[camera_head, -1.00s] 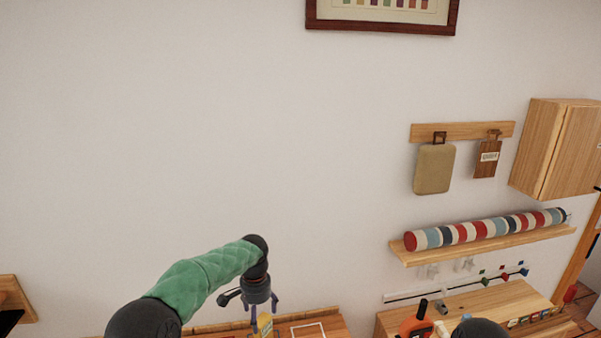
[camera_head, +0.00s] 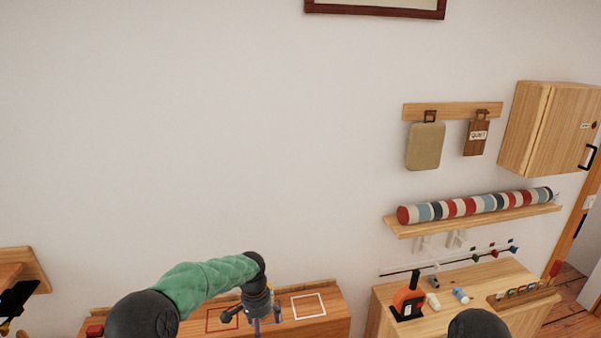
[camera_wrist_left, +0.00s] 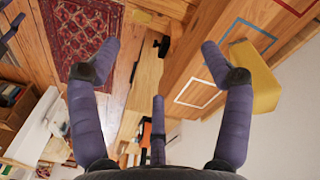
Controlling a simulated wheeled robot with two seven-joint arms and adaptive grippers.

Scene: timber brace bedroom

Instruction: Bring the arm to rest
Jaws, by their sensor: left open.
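My left arm with its green sleeve comes in from the lower left in the head view. Its dark gripper with purple fingers (camera_head: 267,320) hangs over the wooden top with coloured outlines (camera_head: 335,321). In the left wrist view the fingers (camera_wrist_left: 158,50) are spread wide with nothing between them. A yellow block (camera_wrist_left: 262,82) shows behind the right-hand finger, beside the blue outline; the finger partly covers it. I cannot make the block out in the head view now. My right gripper is not in view.
An orange-and-black tool (camera_head: 409,297) and small items stand on the wooden cabinet (camera_head: 385,325) at right. Above are a shelf with a striped roll (camera_head: 470,207), a hook rail (camera_head: 452,111) and a wall cupboard (camera_head: 530,128). The wall above my left arm is bare.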

